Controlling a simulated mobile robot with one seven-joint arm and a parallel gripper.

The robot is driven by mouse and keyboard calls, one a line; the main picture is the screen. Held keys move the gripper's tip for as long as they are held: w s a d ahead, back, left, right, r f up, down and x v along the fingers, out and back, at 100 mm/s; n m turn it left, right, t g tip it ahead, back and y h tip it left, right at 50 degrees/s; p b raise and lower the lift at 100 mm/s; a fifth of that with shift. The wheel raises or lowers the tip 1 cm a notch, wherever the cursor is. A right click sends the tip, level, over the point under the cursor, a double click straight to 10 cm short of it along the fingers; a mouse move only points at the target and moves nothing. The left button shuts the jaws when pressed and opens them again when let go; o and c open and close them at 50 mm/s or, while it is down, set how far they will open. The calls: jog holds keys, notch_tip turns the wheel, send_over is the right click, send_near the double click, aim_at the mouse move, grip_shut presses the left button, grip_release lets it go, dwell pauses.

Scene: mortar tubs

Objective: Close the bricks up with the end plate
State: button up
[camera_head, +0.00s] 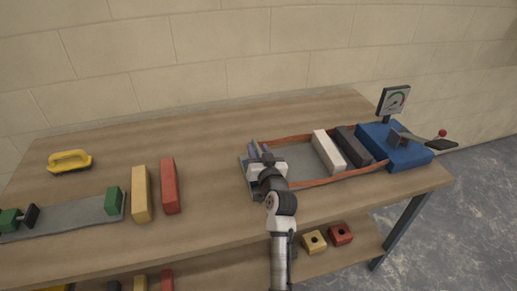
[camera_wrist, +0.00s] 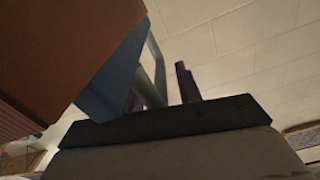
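The end plate (camera_head: 245,168) appears as a blue-grey piece at the left end of the press bed, partly hidden by my gripper (camera_head: 259,152). My gripper is at this plate; whether its fingers are closed on it cannot be made out. A white brick (camera_head: 328,151) and a dark grey brick (camera_head: 354,146) stand side by side at the right of the bed, against the blue press block (camera_head: 405,152). Bare bed (camera_head: 298,158) lies between my gripper and the white brick. In the wrist view, a blue part (camera_wrist: 112,82) and an orange-brown part (camera_wrist: 65,50) fill the upper left.
Orange rails (camera_head: 345,175) run along both sides of the bed. A yellow bar (camera_head: 141,194), a red bar (camera_head: 170,186) and a green-ended clamp (camera_head: 70,213) lie left. The table between is clear.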

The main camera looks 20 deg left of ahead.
grip_shut()
dwell(0.3)
jog(key=w+d+b, duration=0.5)
jog(key=d+b, duration=0.2)
jog(key=d, duration=0.1)
jog(key=w+d+b, duration=0.6)
jog(key=d+b, duration=0.1)
jog(key=d, duration=0.2)
jog(key=shift+w+d, duration=0.2)
jog(key=shift+w, duration=0.05)
jog(key=shift+r, duration=0.1)
grip_release()
jog(key=shift+a, duration=0.1)
